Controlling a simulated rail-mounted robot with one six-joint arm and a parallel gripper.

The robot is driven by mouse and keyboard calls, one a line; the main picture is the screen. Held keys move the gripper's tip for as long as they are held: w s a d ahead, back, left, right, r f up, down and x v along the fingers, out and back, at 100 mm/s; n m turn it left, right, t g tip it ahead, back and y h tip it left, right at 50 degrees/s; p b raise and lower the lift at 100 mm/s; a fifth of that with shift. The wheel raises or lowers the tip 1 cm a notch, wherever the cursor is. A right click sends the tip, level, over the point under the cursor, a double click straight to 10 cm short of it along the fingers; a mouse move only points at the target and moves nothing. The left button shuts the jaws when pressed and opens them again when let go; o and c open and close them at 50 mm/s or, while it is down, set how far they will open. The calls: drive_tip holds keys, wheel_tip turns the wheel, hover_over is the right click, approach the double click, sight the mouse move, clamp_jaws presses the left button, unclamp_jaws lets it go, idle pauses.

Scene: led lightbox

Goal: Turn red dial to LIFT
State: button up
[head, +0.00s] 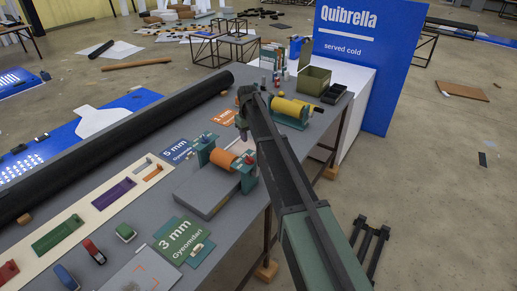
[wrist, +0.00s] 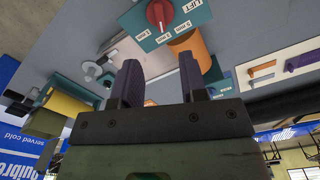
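In the wrist view the red dial (wrist: 160,13) sits on a teal and white panel (wrist: 192,10) marked LIFT and several mm values. Its white pointer mark points down in the picture, roughly toward the middle mm label and away from LIFT at the upper right. My gripper (wrist: 159,82) is open and empty, its two dark fingers apart below the panel in that view and not touching the dial. In the head view my gripper (head: 242,130) hangs by the orange roller (head: 224,159); its fingertips are hard to make out. A small red knob (head: 249,160) shows at the roller's right end.
A yellow roller (head: 291,107) on a teal stand and a green box (head: 314,80) stand farther back on the grey table (head: 224,230). A long black tube (head: 100,140) lies along the left. A green 3 mm card (head: 183,241) and small tools lie nearer.

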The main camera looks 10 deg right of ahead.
sight(250, 157)
wheel_tip(250, 157, down, 11)
drive_tip(key=b, duration=1)
drive_tip(key=shift+f+b, duration=0.1)
drive_tip(key=shift+b, duration=0.3)
drive_tip(key=shift+c, duration=0.3)
clamp_jaws()
